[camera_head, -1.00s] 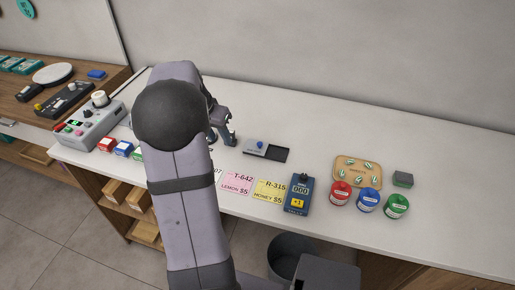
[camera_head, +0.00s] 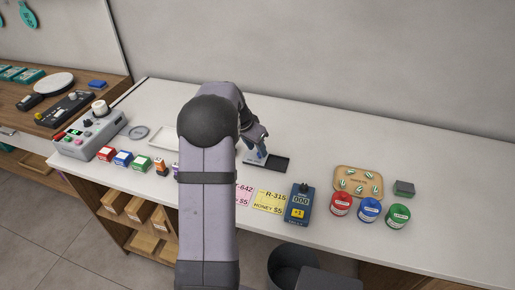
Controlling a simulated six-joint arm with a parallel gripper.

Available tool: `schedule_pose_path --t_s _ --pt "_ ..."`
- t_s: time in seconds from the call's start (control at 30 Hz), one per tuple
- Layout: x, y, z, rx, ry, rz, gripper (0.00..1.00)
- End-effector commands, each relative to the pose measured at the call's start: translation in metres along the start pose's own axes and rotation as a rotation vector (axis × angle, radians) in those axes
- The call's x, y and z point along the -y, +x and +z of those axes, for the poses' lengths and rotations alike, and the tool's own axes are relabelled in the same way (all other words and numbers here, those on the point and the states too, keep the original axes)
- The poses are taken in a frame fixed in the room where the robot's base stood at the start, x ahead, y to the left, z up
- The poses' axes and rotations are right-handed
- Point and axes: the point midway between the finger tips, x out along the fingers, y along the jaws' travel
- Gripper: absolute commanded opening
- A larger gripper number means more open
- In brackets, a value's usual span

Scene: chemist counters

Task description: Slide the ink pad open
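The ink pad (camera_head: 279,164) lies on the white counter near the middle. Its right part is a dark, flat tray, and a grey lid with a small blue knob covers its left part. My gripper (camera_head: 261,150) is over the lid, with its fingertips down at or just above the blue knob. The fingers and my arm partly hide the lid and knob. The fingers are too small to show whether they are apart, shut, or touching the knob.
A blue counter device (camera_head: 299,204) and a yellow card (camera_head: 269,201) lie in front of the pad. A wooden board (camera_head: 341,187) and several round jars (camera_head: 369,210) stand to the right. The counter behind the pad is clear.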

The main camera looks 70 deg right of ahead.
Motion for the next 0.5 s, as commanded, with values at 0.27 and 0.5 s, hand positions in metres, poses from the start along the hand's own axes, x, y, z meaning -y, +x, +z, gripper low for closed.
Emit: schedule_pose_path --t_s 0.27,0.5 --pt "0.000 0.020 0.000 0.000 0.001 0.000 0.35" --pt "0.000 0.021 0.000 -0.001 0.001 -0.001 0.35"
